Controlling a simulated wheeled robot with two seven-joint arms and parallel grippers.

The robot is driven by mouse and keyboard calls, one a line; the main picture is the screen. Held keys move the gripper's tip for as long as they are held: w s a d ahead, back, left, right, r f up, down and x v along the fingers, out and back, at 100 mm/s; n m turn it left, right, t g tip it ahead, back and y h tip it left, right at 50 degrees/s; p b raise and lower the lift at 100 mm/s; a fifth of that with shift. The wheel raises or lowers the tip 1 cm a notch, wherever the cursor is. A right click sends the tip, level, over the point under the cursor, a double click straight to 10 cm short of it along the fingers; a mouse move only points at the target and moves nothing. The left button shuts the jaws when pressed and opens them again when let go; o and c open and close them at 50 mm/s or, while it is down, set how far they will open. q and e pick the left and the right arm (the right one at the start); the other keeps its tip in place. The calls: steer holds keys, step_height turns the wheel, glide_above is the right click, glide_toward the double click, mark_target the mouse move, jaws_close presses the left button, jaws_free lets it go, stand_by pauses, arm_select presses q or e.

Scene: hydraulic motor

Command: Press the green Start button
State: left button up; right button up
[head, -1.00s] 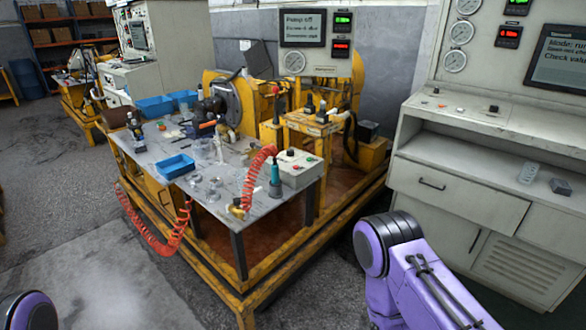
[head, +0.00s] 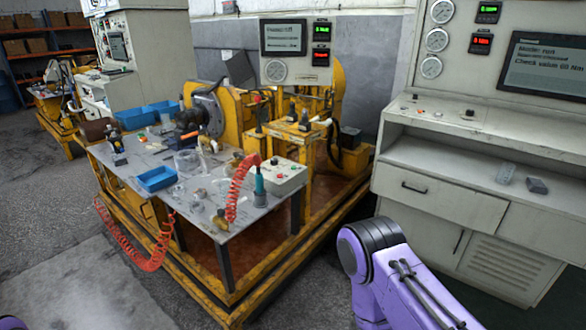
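A light grey control box (head: 278,180) sits at the right front corner of the metal work table (head: 240,222). Small buttons show on its top, with green and red spots among them; they are too small to read. The right-hand console (head: 430,115) also has small knobs or buttons on its ledge, one reddish. I cannot read a Start label anywhere. Part of my purple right arm shows at the bottom right, apart from the table and console; its gripper is out of view. Only a sliver of my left arm shows at the bottom left corner, and its gripper is out of view.
A teal-handled tool (head: 260,186) with a coiled red hose stands beside the control box. Blue trays (head: 156,178) and loose parts lie on the table. A yellow frame (head: 262,300) juts out around its base. The floor (head: 70,270) at the left front is clear.

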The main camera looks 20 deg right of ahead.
jaws_close()
stand_by(1.5)
